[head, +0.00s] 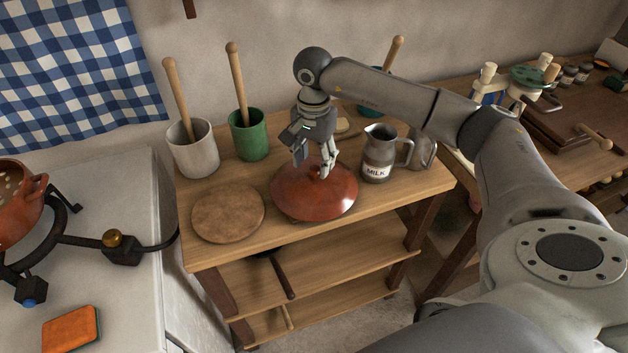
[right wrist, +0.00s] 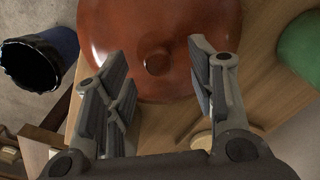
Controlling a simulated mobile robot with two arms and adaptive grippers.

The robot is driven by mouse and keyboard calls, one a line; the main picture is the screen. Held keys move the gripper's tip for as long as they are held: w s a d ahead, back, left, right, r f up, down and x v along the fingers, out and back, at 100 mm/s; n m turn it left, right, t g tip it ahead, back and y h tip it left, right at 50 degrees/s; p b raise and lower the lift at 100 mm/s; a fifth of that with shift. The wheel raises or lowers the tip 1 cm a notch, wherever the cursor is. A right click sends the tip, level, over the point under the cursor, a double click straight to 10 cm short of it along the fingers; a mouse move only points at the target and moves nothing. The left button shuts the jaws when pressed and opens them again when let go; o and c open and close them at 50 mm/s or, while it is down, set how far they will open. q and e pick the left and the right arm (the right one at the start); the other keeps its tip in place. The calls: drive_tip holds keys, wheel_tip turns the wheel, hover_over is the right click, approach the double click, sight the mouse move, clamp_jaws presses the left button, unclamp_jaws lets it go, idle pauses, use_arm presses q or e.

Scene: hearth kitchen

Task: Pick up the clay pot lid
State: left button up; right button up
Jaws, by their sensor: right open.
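The clay pot lid (head: 314,194) is a glossy red-brown dome with a small knob, lying on the wooden table. It also fills the top of the right wrist view (right wrist: 160,30), with its knob (right wrist: 157,62) near the middle. My right gripper (head: 314,170) is above the lid with its fingers pointing down. In the right wrist view its two fingers (right wrist: 162,85) are spread apart with the knob between and just beyond their tips. Nothing is held. Whether the fingers touch the lid is not clear. My left gripper is not in view.
A milk pitcher (head: 379,155) stands just right of the lid. A round brown board (head: 228,213) lies to its left. White (head: 194,150) and green (head: 249,136) cups with wooden tools stand behind. An orange clay pot (head: 20,205) sits on the stove at far left.

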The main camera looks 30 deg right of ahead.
sight(314, 168)
drive_tip(key=shift+f+p, duration=0.3)
drive_tip(key=shift+f, duration=1.3)
drive_tip(key=shift+c, duration=0.2)
clamp_jaws()
drive_tip(key=shift+r, duration=0.1)
